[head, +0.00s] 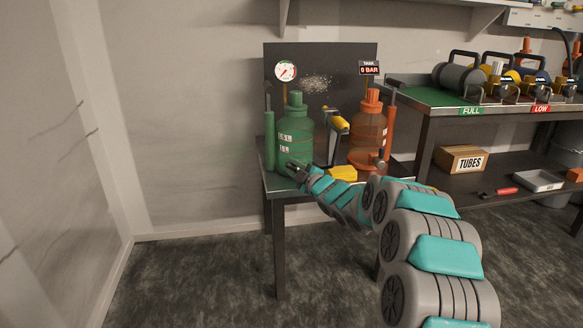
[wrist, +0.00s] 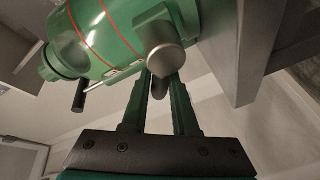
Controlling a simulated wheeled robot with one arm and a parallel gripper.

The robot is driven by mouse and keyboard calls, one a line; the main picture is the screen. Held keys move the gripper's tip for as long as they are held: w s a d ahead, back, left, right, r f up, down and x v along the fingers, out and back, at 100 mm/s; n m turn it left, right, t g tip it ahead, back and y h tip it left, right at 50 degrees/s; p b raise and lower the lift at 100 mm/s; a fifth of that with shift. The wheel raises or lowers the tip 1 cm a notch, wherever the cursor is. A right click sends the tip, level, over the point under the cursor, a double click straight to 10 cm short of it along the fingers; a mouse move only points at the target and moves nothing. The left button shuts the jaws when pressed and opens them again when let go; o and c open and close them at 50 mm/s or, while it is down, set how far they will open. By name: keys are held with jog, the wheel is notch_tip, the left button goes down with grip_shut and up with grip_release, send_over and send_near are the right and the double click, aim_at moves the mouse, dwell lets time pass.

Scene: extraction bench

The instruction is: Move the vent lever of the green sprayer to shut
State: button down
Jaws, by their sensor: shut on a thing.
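The green sprayer (head: 293,136) stands upright at the left of the small bench. It also fills the upper left of the wrist view (wrist: 125,28), where it appears tilted, with red lines round its body. A grey round fitting (wrist: 165,55) sticks out of it toward my gripper. The fitting hides the lever's root. In the head view my gripper (head: 293,168) is small, and the lever cannot be made out.
An orange sprayer (head: 366,132) stands at the right of the bench, with a yellow-and-black tool (head: 338,121) between the two. A gauge (head: 285,71) and a "0 BAR" display (head: 369,70) are on the back panel. A dark-ended rod (wrist: 80,95) juts from the green sprayer.

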jog(key=m, duration=0.1)
jog(key=m+t+p, duration=0.1)
jog(key=shift+w+d+r+m, duration=0.1)
jog(key=shift+d+r+m, duration=0.2)
jog(key=shift+r, duration=0.1)
jog(key=m, duration=0.2)
jog(key=d+m+t, duration=0.1)
jog(key=m, duration=0.1)
jog(key=shift+w+r+y+p, duration=0.1)
jog(key=shift+r+y+p, duration=0.1)
jog(key=shift+y+p, duration=0.1)
jog(key=m, duration=0.1)
jog(key=m+t, duration=0.1)
jog(key=d+m+t, duration=0.1)
jog(key=shift+w+r+m, duration=0.15)
jog(key=shift+r+m, duration=0.15)
jog(key=shift+m, duration=0.1)
jog(key=shift+w+d+m+t+h, duration=0.1)
jog(key=shift+d+m+t+h, duration=0.15)
jog(key=shift+m, duration=0.3)
jog(key=shift+d+m+t+h, duration=0.1)
jog(key=shift+m+t+h, duration=0.05)
jog(key=shift+m+h, duration=0.3)
jog(key=shift+w+d+m+t+h, duration=0.1)
jog(key=shift+m+t+h, duration=0.1)
jog(key=shift+m, duration=0.4)
jog(key=c, duration=0.7)
grip_release()
jog(key=shift+r, duration=0.1)
